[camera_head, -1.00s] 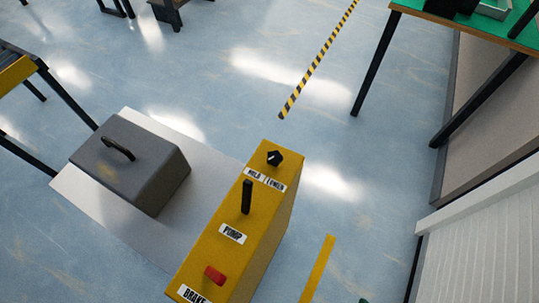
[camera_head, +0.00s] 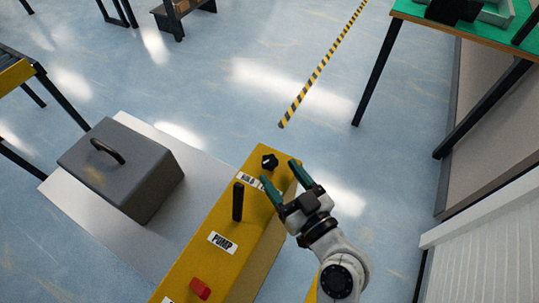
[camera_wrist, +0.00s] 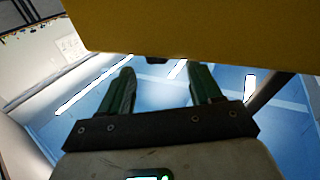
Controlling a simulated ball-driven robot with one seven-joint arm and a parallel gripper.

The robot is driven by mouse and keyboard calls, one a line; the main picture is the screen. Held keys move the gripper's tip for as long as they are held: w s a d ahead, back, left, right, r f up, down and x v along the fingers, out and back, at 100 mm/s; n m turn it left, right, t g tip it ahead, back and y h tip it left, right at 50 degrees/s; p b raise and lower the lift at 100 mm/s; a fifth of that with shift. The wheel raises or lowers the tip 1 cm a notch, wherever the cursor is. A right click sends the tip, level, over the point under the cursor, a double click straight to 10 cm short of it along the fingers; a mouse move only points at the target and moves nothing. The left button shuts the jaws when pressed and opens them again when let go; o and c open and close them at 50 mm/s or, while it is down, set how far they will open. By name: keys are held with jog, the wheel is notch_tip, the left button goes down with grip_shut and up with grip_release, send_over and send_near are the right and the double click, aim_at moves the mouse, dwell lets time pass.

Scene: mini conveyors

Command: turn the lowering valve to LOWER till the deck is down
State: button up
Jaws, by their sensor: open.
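The lowering valve is a black knob (camera_head: 270,162) at the far end of the top of a yellow control box (camera_head: 222,270). Its HOLD / LOWER label is partly hidden by my gripper. The flat grey deck (camera_head: 90,215) lies left of the box and carries a grey case with a handle (camera_head: 125,172). My gripper (camera_head: 282,178) is open and empty, its green fingers just right of and nearer than the knob. In the wrist view my gripper (camera_wrist: 160,92) is open below the yellow box side (camera_wrist: 200,30); a small dark piece shows at its edge.
A black pump lever (camera_head: 238,202) stands upright on the box, nearer than the knob, with a red brake control (camera_head: 200,288) nearer still. A green-topped table (camera_head: 410,12) is at the upper right. A striped floor line (camera_head: 320,68) crosses open floor.

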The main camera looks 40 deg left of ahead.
aim_at(274, 167)
jog(key=x, duration=0.5)
jog(key=shift+w+a+p, duration=0.1)
jog(key=shift+a+p, duration=0.25)
jog(key=shift+p, duration=0.05)
jog(key=c, duration=1)
jog(key=shift+f, duration=0.1)
